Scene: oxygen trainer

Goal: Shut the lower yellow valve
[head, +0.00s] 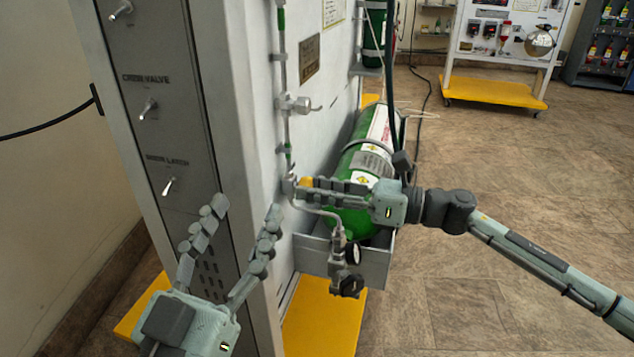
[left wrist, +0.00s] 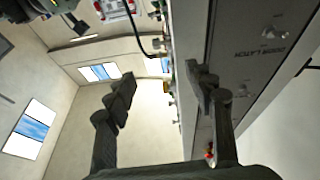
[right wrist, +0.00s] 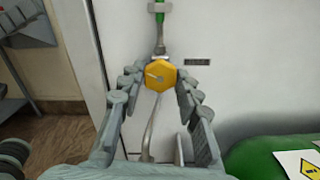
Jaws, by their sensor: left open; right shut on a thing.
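The lower yellow valve (right wrist: 159,75) shows in the right wrist view as a yellow hexagonal knob on the pipe at the white panel. In the head view only a bit of the yellow knob (head: 305,182) shows; the fingers hide the rest. My right gripper (right wrist: 160,85) is shut on the valve knob, one finger on each side; in the head view it reaches in from the right. My left gripper (head: 244,207) is open and empty near the cabinet's front corner, fingers pointing up. It also shows open in the left wrist view (left wrist: 160,80).
A green cylinder (head: 345,200) lies in a grey holder (head: 375,262) right of the valve. Gauges (head: 351,270) hang on a bent pipe below it. The cabinet front carries switches (head: 149,108). Open floor (head: 520,190) lies to the right.

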